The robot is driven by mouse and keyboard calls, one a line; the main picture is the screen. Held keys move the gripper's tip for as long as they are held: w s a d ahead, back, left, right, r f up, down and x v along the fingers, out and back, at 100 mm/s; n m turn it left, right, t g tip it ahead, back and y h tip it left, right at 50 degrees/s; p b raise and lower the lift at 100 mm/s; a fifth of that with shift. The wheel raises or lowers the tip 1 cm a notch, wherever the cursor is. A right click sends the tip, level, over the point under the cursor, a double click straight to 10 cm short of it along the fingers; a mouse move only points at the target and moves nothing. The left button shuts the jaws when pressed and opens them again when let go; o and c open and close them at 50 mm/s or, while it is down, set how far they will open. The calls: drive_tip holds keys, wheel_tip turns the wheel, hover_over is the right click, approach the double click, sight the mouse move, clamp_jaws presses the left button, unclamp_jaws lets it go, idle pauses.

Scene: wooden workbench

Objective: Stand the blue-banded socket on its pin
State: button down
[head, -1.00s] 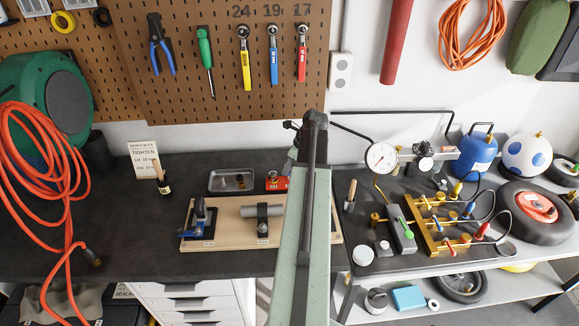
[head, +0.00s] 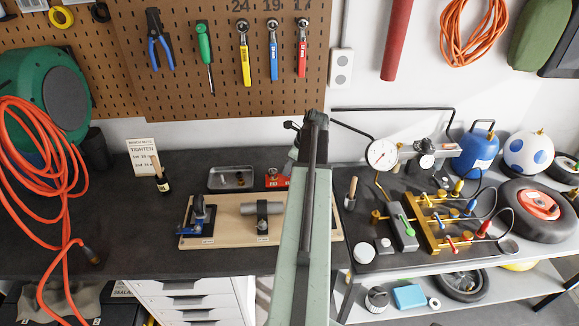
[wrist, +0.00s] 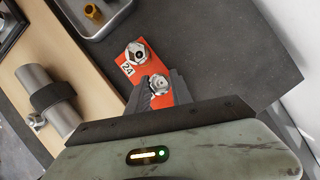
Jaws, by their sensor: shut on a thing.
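In the wrist view my gripper (wrist: 160,79) is shut on a silver socket (wrist: 157,86), one finger on either side of it. No blue band shows on the part of it I can see. The socket is over the red rack (wrist: 112,58), and I cannot tell whether it touches the rack or sits on a pin. A second silver socket (wrist: 136,52) stands on the rack beside the "24" label.
A grey metal tray (head: 213,180) with small brass parts lies left of the rack. A wooden board (head: 226,225) with a blue clamp and a strapped grey cylinder is in front. A white wall (wrist: 303,75) borders the bench in the wrist view.

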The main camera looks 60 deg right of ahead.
drive_tip(key=shift+f, duration=0.2)
drive_tip(key=shift+f+b, duration=0.6)
drive_tip(key=shift+b, duration=0.05)
drive_tip(key=shift+f, duration=0.2)
idle(0.4)
drive_tip(key=c, duration=1.1)
unclamp_jaws()
drive_tip(key=shift+o, duration=0.2)
drive_tip(key=shift+r, duration=0.1)
drive_tip(key=p+v, duration=0.6)
drive_tip(key=v, duration=0.1)
drive_tip(key=shift+s+r+p, duration=0.2)
drive_tip(key=shift+r+p, duration=0.05)
drive_tip(key=shift+p, duration=0.15)
